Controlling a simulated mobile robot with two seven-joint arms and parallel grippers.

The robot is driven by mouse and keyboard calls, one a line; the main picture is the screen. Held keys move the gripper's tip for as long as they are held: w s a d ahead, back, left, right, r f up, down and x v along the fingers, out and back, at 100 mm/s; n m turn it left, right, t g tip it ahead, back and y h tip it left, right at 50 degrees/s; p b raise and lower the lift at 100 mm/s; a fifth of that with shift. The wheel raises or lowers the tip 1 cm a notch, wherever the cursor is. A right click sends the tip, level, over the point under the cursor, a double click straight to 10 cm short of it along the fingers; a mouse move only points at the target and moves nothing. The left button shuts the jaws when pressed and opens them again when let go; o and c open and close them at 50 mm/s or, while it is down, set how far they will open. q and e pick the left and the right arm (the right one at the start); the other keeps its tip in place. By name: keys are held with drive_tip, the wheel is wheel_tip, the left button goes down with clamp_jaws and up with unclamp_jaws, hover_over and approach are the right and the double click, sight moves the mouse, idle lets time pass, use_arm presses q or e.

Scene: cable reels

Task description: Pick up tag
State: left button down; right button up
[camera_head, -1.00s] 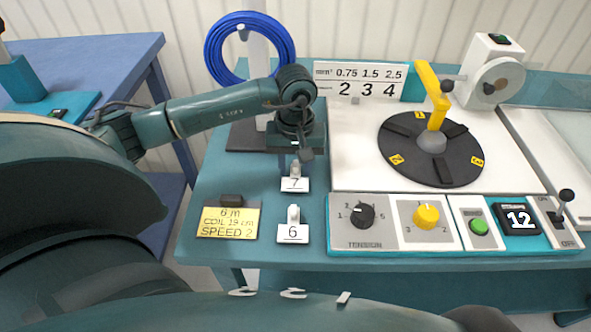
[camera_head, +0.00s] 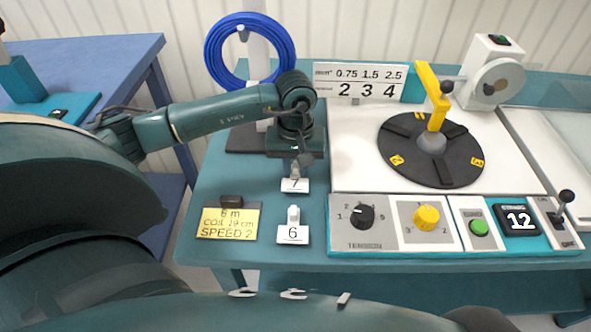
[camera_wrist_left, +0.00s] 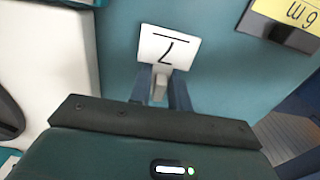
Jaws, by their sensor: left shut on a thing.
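The white tag marked 7 (camera_head: 295,185) is on the teal bench, below my left gripper (camera_head: 297,172) in the head view. The left gripper points down and is shut on the tag's grey upright grip. In the left wrist view the two fingers (camera_wrist_left: 161,92) close on that grip, and the tag's white face (camera_wrist_left: 168,47) shows upside down beyond them. I cannot tell whether the tag still touches the bench. A second white tag marked 6 (camera_head: 292,234) stands nearer on the bench, apart from the gripper. My right gripper is not in view.
A yellow card (camera_head: 228,222) with a dark block lies to the left. A blue cable coil (camera_head: 222,75) hangs on a post behind my arm. To the right are the control panel (camera_head: 378,243) and the black turntable (camera_head: 400,163) with its yellow crank.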

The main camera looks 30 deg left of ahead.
sight(296, 165)
use_arm(q)
drive_tip(key=shift+r, duration=0.1)
wheel_tip(296, 165, up, 7)
drive_tip(key=shift+f, duration=0.1)
drive_tip(key=s+d+b, duration=0.3)
drive_tip(key=s+d, duration=0.6)
drive_tip(key=s, duration=0.6)
drive_tip(key=shift+s+d, duration=0.2)
drive_tip(key=c, duration=1.8)
unclamp_jaws()
drive_tip(key=shift+c, duration=0.2)
clamp_jaws()
